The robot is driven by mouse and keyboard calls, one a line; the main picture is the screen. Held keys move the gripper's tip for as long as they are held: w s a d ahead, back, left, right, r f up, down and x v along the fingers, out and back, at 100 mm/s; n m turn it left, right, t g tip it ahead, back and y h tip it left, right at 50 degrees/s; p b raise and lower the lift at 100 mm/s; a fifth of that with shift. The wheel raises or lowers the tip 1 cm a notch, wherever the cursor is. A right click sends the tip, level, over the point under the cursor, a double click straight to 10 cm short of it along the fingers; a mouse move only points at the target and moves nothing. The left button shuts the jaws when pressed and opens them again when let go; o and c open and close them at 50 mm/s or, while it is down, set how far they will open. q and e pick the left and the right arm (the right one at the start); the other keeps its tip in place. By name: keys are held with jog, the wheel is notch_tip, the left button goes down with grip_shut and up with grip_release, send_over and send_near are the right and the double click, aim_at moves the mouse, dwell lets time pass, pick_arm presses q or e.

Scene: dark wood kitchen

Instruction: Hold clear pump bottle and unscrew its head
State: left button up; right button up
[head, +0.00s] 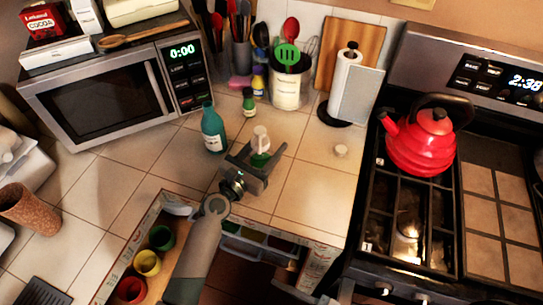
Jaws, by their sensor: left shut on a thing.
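The clear pump bottle (260,143) stands on the tiled counter in the head view, with a whitish upper part and green showing lower down. My left gripper (265,156) reaches up from the bottom of the view and is shut on this bottle, with its fingers on either side of the lower part. The gripper hides part of the bottle's base. I cannot make out the pump head's shape clearly. A small white round piece (341,150) lies apart on the counter to the right; I cannot tell what it is. My right gripper is not in view.
A teal bottle (213,130) stands close left of the gripper, and a small green bottle (249,102) behind. A utensil crock (289,88), paper towel holder (345,80) and microwave (110,90) stand at the back. The stove with a red kettle (420,142) is right. An open drawer (255,232) lies below.

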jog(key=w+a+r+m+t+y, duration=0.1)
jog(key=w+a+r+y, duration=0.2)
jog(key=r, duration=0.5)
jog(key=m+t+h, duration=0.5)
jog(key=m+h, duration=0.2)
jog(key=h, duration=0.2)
send_near(264, 148)
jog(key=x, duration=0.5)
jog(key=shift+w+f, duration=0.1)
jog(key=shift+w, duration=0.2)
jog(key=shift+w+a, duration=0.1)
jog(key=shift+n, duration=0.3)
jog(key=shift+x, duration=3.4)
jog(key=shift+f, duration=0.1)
